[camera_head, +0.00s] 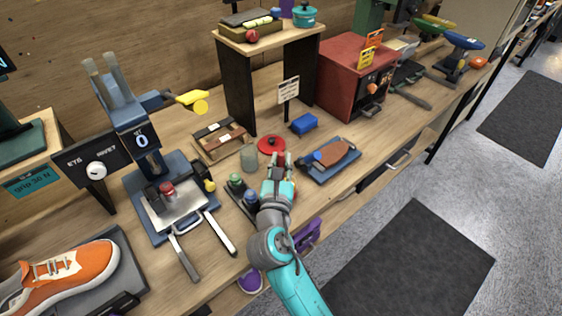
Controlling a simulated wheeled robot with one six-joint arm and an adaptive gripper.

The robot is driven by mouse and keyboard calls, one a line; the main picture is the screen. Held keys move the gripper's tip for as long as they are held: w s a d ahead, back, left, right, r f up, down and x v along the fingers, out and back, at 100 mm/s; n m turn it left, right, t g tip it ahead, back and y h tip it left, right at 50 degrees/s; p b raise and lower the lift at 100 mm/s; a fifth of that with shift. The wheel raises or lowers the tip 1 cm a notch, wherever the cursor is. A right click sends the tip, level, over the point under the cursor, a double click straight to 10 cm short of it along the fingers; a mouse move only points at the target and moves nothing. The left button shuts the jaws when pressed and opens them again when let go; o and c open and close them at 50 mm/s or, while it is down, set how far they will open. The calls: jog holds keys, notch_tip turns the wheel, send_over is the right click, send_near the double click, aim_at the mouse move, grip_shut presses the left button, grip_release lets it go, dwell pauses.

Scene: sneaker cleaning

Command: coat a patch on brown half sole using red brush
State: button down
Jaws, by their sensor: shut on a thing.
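The brown half sole (334,152) lies on a blue-grey plate (318,174) on the bench, to the right of my gripper. My gripper (280,158) is over the bench and shut on a small red thing (283,157), which seems to be the red brush. The fingers hide most of it, and its bristles cannot be made out. My gripper is apart from the sole. I cannot make out any coated patch on the sole.
A grey-green jar (249,158) and a red round lid (271,146) stand close to my gripper. Green and blue bottles (236,182) are at its left. A blue block (304,123), a small sign (288,90) and a red box (345,75) are behind.

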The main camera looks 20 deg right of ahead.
jog(key=shift+r, duration=3.5)
